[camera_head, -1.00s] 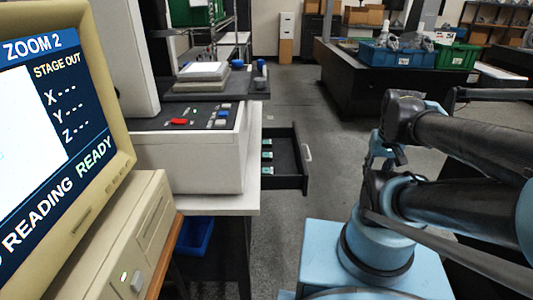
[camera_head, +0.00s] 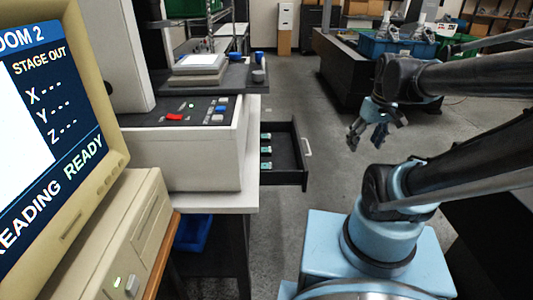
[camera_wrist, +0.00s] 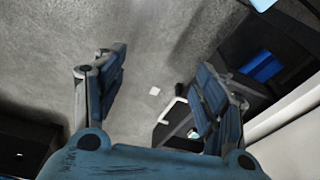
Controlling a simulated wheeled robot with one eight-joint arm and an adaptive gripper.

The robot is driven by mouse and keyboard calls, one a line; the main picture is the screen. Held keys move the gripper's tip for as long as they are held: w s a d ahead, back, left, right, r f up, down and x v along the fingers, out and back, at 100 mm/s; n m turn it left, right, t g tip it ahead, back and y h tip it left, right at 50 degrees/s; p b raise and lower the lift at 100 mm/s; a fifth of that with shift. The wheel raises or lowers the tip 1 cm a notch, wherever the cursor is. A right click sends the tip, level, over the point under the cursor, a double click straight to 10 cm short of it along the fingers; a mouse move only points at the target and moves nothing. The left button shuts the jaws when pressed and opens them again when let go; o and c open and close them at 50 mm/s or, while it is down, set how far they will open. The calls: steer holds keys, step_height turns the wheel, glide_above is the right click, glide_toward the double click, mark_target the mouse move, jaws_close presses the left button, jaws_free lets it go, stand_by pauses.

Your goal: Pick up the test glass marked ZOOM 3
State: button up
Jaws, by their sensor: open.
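Three small pale green pieces, likely the test glasses (camera_head: 266,150), lie in a row along the left side of an open black drawer (camera_head: 298,182). Their markings are too small to read, so I cannot tell which is ZOOM 3. My gripper (camera_head: 366,138) is open and empty, in the air to the right of the drawer, apart from it. In the wrist view its two fingers (camera_wrist: 160,72) are spread wide over the grey floor. The drawer's handle (camera_wrist: 171,109) shows there beside the right finger, which hides part of the drawer.
A white machine cabinet (camera_head: 195,155) with a control panel stands left of the drawer. A monitor (camera_head: 95,80) reads ZOOM 2, STAGE OUT and READY. A blue bin (camera_head: 193,233) sits below the bench. Open floor (camera_head: 310,95) lies behind the drawer; a black table with crates stands beyond.

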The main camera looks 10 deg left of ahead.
steer(key=w+a+r+n, duration=0.2)
steer(key=w+a+n, duration=0.3)
steer(key=w+a, duration=0.2)
steer(key=n+g+y, duration=0.2)
steer(key=n+g, duration=0.1)
steer(key=n, duration=0.8)
glide_above(266, 149)
steer(key=d, duration=0.2)
step_height(266, 149, down, 16)
steer(key=shift+w+r, duration=0.1)
steer(key=shift+w, duration=0.05)
steer(key=shift+w+a+x, duration=0.1)
steer(key=shift+x, duration=1.15)
steer(key=shift+w+a+x, duration=0.1)
steer(key=shift+a+x, duration=0.05)
steer(key=shift+x, duration=1.15)
steer(key=shift+s, duration=0.15)
steer(key=c, duration=1.2)
